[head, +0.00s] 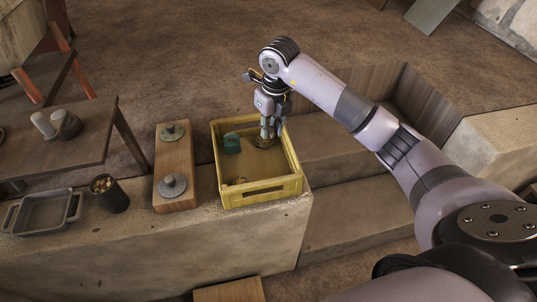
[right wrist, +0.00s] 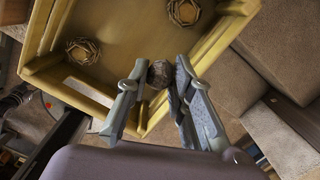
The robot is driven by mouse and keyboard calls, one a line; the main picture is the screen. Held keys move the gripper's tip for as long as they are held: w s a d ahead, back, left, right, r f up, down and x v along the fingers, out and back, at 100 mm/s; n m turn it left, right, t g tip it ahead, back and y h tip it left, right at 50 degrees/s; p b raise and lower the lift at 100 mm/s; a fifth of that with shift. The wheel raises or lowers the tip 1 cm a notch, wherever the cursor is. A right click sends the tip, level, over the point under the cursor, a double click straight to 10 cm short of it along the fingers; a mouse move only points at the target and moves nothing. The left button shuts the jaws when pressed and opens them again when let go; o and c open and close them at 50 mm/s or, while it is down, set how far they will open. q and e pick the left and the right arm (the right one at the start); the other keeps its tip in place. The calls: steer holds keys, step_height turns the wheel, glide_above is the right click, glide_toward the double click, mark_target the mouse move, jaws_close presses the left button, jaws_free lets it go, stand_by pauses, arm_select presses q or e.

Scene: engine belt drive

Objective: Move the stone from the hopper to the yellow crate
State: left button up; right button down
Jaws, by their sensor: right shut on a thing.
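The yellow crate (head: 262,191) stands on the stone ledge in the middle of the head view. My right gripper (head: 267,134) points down over its right part. In the right wrist view its fingers (right wrist: 158,82) are shut on a small dark, roundish stone (right wrist: 160,72), with the crate (right wrist: 75,85) behind. In the head view the stone is too small to tell apart. I cannot tell for sure which thing is the hopper. My left gripper is not in view.
The crate holds a green block (head: 232,143) and small woven-looking round things (right wrist: 83,50). Left of it are a wooden board (head: 174,152) with two metal knobs, a dark cup (head: 110,195) with brown bits and a grey tray (head: 42,213). Stone steps lie to the right.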

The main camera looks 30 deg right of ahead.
mark_target(269, 161)
step_height(269, 161, down, 11)
steer(key=shift+f, duration=0.15)
stand_by(0.4)
steer(key=shift+f, duration=0.1)
steer(key=c, duration=1.4)
jaws_free()
